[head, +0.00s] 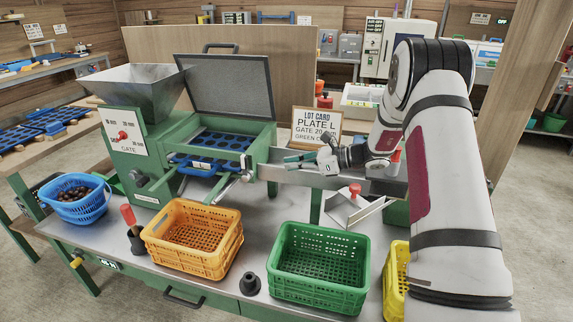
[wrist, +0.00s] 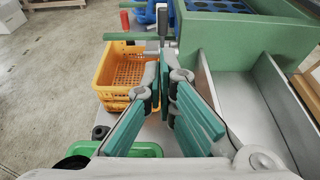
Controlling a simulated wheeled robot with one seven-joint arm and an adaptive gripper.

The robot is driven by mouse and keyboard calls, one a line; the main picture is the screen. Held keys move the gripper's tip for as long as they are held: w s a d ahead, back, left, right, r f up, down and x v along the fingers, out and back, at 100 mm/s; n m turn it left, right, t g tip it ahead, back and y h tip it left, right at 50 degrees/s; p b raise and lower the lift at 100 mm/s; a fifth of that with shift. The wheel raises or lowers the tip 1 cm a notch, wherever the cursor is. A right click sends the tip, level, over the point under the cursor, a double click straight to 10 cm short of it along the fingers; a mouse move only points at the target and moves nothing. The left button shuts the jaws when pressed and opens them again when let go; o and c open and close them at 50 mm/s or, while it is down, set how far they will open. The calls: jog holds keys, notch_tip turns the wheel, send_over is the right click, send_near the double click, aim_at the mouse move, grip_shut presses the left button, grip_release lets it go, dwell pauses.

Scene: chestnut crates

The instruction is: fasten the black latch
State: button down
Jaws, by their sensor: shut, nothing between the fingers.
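The green machine (head: 180,140) has its grey lid (head: 228,86) standing open, with a blue perforated plate (head: 215,145) in the box below. I cannot pick out the black latch with certainty. A small grey and dark fitting (head: 247,176) sits at the box's front right corner. An upright dark-and-grey piece (wrist: 162,20) shows beyond my fingertips in the wrist view. My gripper (head: 288,161) is shut and empty, right of the box and above the metal chute, pointing left. Its teal fingers also show in the wrist view (wrist: 164,85), apart from that upright piece.
An orange crate (head: 193,263) and a green crate (head: 320,289) stand along the bench front. A blue basket (head: 78,213) of chestnuts is at left. A lot card (head: 317,127) stands behind the metal chute (head: 283,173). A red-knobbed metal piece (head: 350,212) sits below my gripper.

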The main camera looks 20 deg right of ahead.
send_near(247, 167)
jog(key=x, duration=0.5)
jog(key=shift+f, duration=0.2)
jog(key=shift+w+a, duration=0.35)
jog(key=shift+a, duration=0.15)
